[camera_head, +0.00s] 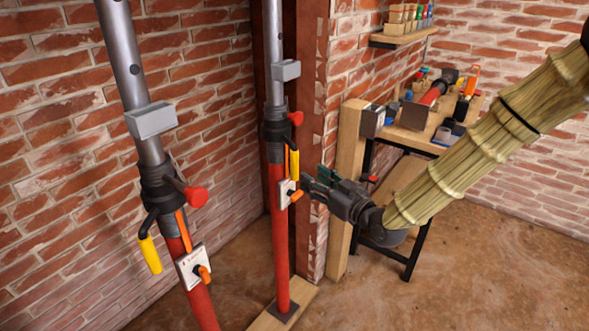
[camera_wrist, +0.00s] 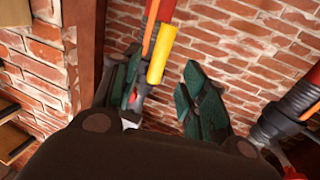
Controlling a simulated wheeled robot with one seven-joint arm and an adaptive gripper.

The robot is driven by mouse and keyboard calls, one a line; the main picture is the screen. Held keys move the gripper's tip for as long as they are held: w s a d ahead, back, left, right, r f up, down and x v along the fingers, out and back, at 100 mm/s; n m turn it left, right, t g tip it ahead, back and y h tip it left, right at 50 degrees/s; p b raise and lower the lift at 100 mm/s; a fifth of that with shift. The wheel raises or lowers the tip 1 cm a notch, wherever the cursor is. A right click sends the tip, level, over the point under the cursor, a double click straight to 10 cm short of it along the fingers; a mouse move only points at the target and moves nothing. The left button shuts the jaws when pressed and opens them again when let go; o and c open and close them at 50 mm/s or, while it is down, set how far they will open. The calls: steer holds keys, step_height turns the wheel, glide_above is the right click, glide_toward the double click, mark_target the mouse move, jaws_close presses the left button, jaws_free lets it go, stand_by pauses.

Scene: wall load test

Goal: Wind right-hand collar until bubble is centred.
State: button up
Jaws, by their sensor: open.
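The right-hand prop has a grey upper tube, a red lower tube (camera_head: 280,250) and a dark collar (camera_head: 275,130) between them. A yellow handle (camera_head: 294,164) hangs from this collar. My gripper (camera_head: 311,188) is open, just right of the handle's lower end and a white plate (camera_head: 286,194) with an orange knob. In the wrist view the yellow handle (camera_wrist: 161,56) shows between my green-padded fingers (camera_wrist: 160,98), toward the left one; I cannot tell whether they touch. A grey box (camera_head: 286,70) is on the upper tube. No bubble can be made out.
A second prop (camera_head: 159,190) with its own collar and yellow handle stands at left. A timber post (camera_head: 347,190) and a bench (camera_head: 412,136) with tools stand behind my gripper. Brick walls enclose the corner. The floor at front right is clear.

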mark_target(297, 168)
steer(key=p+x, duration=0.1)
steer(key=x, duration=0.8)
steer(key=shift+f, duration=0.1)
jaws_close()
